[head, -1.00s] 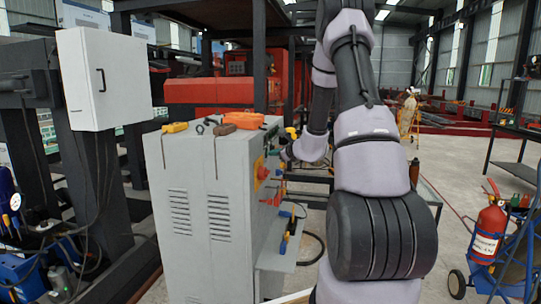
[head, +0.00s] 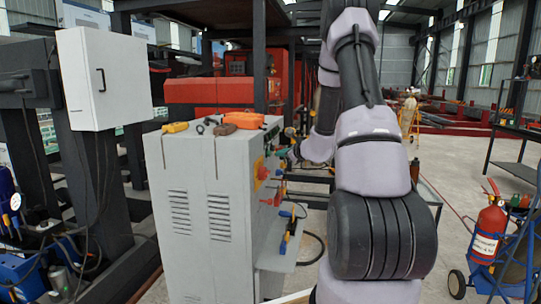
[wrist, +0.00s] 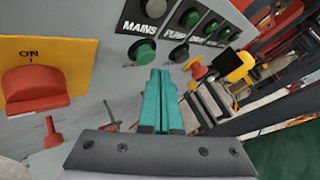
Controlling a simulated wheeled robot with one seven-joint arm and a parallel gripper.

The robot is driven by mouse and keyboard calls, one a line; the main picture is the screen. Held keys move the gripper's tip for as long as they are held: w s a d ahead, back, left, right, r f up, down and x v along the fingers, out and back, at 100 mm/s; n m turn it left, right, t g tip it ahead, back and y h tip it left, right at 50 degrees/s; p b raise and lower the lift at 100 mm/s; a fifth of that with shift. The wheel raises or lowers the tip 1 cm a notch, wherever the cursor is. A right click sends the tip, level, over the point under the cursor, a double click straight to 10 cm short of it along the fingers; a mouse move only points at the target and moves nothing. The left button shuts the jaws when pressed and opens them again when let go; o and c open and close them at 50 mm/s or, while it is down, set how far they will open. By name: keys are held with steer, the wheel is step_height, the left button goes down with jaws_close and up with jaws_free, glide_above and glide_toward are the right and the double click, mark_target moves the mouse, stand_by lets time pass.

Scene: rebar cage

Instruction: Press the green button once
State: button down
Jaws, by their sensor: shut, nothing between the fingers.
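In the wrist view a round green button (wrist: 142,52) sits on the grey control panel by the MAINS label. Further green buttons (wrist: 190,18) sit along the black label plates to its right. My gripper (wrist: 159,73) has its two teal fingers together with nothing between them. The fingertips point at the panel, just below and right of the MAINS green button in the picture; I cannot tell whether they touch. In the head view the grey cabinet (head: 203,225) stands left of my arm, and its button face is seen only at a steep angle.
A red rotary switch (wrist: 35,88) on a yellow plate marked ON sits left of my fingers. A red knob (wrist: 196,66) and a yellow part (wrist: 238,65) are to the right. Tools lie on the cabinet top. A fire extinguisher (head: 488,228) stands at right.

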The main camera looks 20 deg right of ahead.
steer(key=shift+s+d, duration=0.7)
steer(key=shift+d, duration=0.3)
steer(key=shift+s+d, duration=0.65)
steer(key=shift+d, duration=0.35)
